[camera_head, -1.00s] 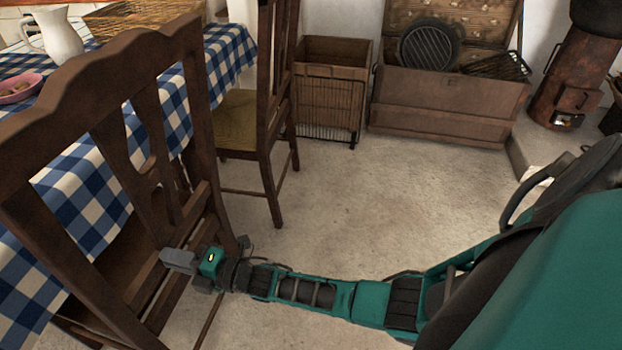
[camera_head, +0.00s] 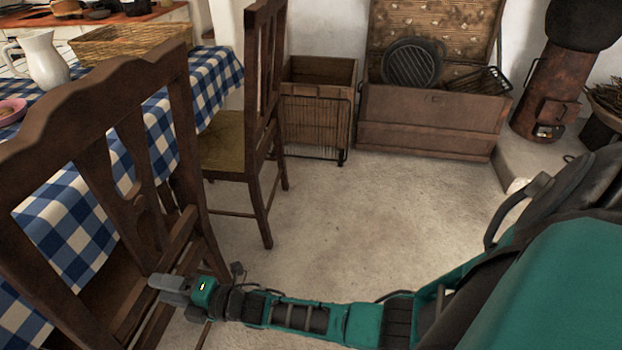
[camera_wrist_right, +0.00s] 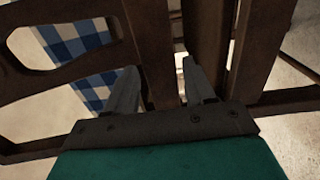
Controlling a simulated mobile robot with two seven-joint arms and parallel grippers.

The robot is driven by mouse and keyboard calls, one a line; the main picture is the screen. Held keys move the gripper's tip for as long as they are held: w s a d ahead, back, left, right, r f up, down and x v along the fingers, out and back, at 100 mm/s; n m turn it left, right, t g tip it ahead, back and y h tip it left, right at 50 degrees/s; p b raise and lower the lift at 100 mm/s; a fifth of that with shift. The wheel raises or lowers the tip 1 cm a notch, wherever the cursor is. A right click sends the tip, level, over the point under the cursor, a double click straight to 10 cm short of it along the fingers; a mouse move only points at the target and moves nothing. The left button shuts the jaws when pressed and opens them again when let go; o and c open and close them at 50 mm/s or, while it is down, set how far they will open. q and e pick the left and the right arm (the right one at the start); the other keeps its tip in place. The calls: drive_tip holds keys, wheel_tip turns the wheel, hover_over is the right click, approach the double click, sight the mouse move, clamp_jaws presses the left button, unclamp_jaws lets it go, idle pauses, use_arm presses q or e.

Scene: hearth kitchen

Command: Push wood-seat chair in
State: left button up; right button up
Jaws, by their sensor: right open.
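The near chair (camera_head: 95,88), dark wood with a scalloped top rail, stands upright at the left, its back towards me. Its seat (camera_head: 110,285), partly hidden by the back, looks like plain wood. The table (camera_head: 160,140) with a blue-checked cloth is just beyond the chair back. My right gripper (camera_head: 168,284) is low at the chair back, near its right post. In the right wrist view, the open fingers (camera_wrist_right: 160,85) point at the chair's wooden bars (camera_wrist_right: 150,50), one bar running up between them. Whether they touch is unclear. My left gripper is out of view.
A second chair (camera_head: 264,95) with an olive-coloured seat stands farther along the table. A wooden crate (camera_head: 320,72), an open chest (camera_head: 430,117) and a rusty stove (camera_head: 548,95) line the back. The floor (camera_head: 350,215) between is clear.

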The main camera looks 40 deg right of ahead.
drive_tip(key=o, duration=0.4)
drive_tip(key=shift+r, duration=0.1)
drive_tip(key=p+v, duration=0.4)
drive_tip(key=v, duration=0.8)
